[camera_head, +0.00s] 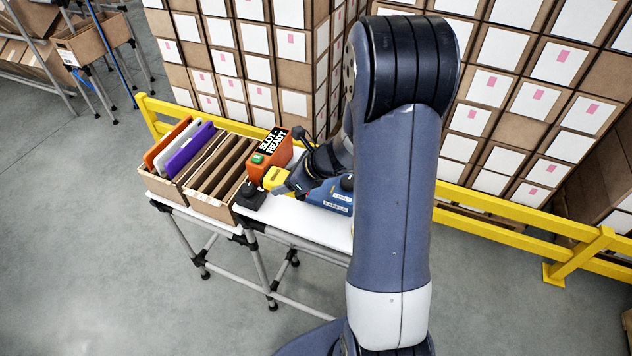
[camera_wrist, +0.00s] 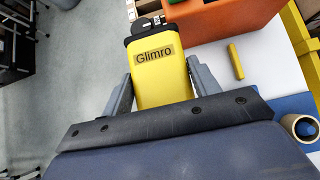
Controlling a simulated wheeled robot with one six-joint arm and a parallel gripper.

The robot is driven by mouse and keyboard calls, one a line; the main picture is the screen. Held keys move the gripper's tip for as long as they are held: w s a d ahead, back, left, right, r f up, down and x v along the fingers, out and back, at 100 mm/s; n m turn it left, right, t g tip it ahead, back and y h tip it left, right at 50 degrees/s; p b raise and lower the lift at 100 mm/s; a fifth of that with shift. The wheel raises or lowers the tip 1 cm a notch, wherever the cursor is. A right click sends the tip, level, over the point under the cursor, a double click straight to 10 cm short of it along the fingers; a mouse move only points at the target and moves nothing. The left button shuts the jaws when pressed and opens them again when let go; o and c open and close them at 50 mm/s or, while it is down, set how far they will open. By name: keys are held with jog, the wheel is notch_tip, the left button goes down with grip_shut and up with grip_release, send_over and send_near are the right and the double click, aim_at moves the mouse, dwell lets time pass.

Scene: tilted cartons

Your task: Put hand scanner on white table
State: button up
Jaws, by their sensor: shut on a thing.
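A yellow device with a black end, labelled Glimro, looks like the hand scanner (camera_wrist: 160,80); it also shows in the head view (camera_head: 274,177). My gripper (camera_wrist: 155,88) is shut on it, one grey finger on each side. In the head view, my gripper (camera_head: 287,184) is low over the white table (camera_head: 292,217), beside the orange box. The white tabletop also shows in the wrist view (camera_wrist: 222,60). I cannot tell whether the device touches the tabletop.
An orange box with a SLOT READY sign (camera_head: 276,151) stands behind the device. A black knobbed object (camera_head: 249,196) is at the table's left edge. Blue bins (camera_head: 330,196) are at right. A carton with upright panels (camera_head: 215,205) adjoins at left. A yellow rail (camera_head: 480,228) runs behind.

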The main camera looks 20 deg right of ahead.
notch_tip(320, 180, down, 9)
jog(key=shift+f+b, duration=0.1)
jog(key=shift+b, duration=0.2)
jog(key=shift+f, duration=0.1)
jog(key=o, duration=1.2)
jog(key=shift+o, duration=0.2)
